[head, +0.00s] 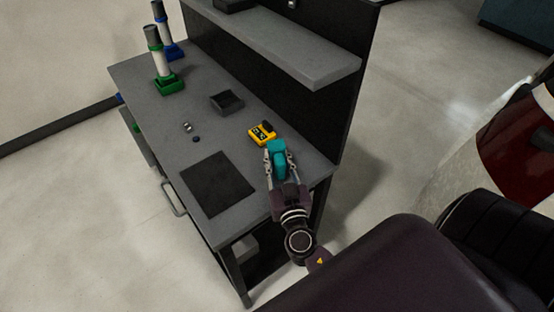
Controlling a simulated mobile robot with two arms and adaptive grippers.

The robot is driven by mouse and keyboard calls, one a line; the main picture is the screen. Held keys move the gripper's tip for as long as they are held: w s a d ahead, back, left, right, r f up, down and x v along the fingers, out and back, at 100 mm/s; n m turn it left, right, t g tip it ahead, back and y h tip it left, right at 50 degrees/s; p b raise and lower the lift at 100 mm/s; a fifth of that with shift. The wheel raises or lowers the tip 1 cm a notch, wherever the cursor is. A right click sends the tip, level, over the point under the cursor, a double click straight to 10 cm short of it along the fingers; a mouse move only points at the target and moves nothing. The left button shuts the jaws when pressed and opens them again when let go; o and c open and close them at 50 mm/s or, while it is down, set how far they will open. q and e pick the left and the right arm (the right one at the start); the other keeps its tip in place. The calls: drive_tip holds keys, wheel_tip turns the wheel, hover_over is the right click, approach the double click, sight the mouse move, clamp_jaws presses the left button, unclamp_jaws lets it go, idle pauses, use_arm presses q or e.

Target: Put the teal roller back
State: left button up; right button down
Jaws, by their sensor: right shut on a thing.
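The teal roller (279,158) is between the fingers of my right gripper (279,164), at the right front part of the grey workbench (170,130). My right gripper is shut on it. The roller lies just in front of a yellow device (262,133). I cannot tell whether the roller touches the bench top or is held a little above it. My left gripper is not in view.
A dark mat (217,183) lies at the bench's front. A small dark tray (227,102) stands behind it, with small items (188,127) to its left. Rolls on green (169,87) and blue (172,50) bases stand at the far left. A shelf (290,50) overhangs the back.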

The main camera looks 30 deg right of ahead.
drive_tip(key=shift+f, duration=0.15)
drive_tip(key=shift+f, duration=0.1)
drive_tip(key=c, duration=1.6)
unclamp_jaws()
